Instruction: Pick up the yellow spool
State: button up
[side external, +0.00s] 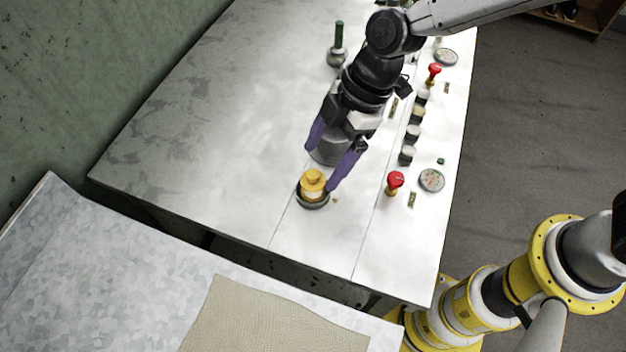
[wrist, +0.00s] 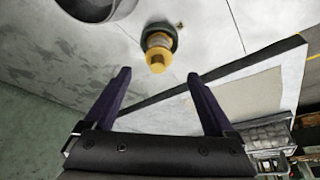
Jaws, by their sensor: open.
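The yellow spool (side external: 312,184) stands upright on a dark round base on the white panel in the side view. In the wrist view the spool (wrist: 158,56) is at upper centre, beyond the fingertips and between their lines. My gripper (side external: 322,166) has two purple fingers spread apart, with nothing between them. In the side view its right fingertip appears close beside the spool; I cannot tell whether they touch. In the wrist view my gripper (wrist: 158,76) is open, with the fingers left and right of the spool.
A grey cylinder (side external: 325,152) stands behind the spool, partly hidden by my fingers. A red knob (side external: 396,180), a gauge (side external: 431,181) and several dark knobs line the panel's right side. A green-handled post (side external: 339,40) stands farther back. The panel's left part is clear. A beige mat (side external: 260,322) lies in front.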

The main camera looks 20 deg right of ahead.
aim_at(313, 174)
jog(key=shift+x, duration=2.6)
jog(key=shift+w, duration=0.15)
grip_shut()
jog(key=shift+r, duration=0.15)
